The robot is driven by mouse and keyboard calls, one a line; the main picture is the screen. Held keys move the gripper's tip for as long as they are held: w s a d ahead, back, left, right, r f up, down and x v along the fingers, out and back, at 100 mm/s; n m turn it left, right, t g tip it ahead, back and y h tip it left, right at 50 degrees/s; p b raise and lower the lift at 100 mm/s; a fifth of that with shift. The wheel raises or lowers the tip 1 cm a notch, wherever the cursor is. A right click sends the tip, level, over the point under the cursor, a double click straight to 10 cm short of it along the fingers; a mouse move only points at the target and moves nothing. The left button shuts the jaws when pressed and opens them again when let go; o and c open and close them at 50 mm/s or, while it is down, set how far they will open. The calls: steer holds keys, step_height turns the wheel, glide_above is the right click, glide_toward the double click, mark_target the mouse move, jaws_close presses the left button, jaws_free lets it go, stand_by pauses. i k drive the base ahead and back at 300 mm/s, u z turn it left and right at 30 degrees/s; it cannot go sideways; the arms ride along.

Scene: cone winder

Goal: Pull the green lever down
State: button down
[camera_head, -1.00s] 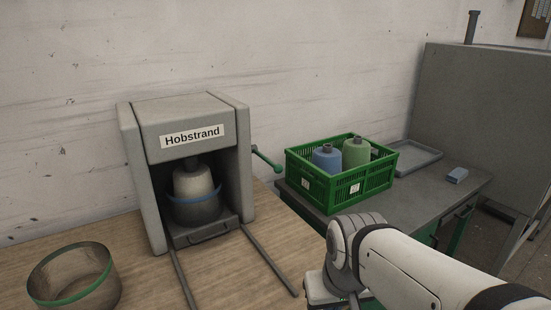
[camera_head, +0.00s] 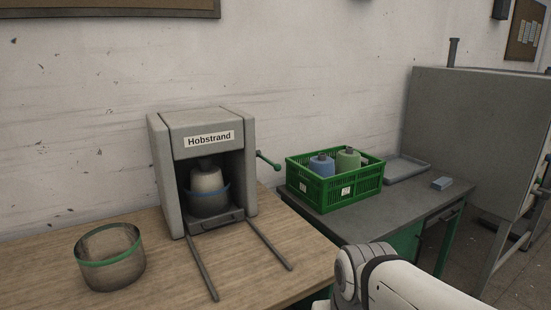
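The green lever (camera_head: 268,161) sticks out from the right side of the grey Hobstrand machine (camera_head: 167,182). It slopes down to the right and ends in a green knob. Inside the machine's open front, a pale yarn cone (camera_head: 207,180) stands in a dark pot with a blue band (camera_head: 209,202). My arm reaches in from the lower right, below and to the right of the lever and well apart from it. My gripper is out of the picture, below the bottom edge.
Two rails run forward from the machine over the wooden table (camera_head: 175,280). A container with a green band (camera_head: 112,270) stands at left.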

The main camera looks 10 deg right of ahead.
mark_target(277, 167)
steer(key=u, duration=0.15)
steer(key=i, duration=0.9)
steer(key=z, duration=0.1)
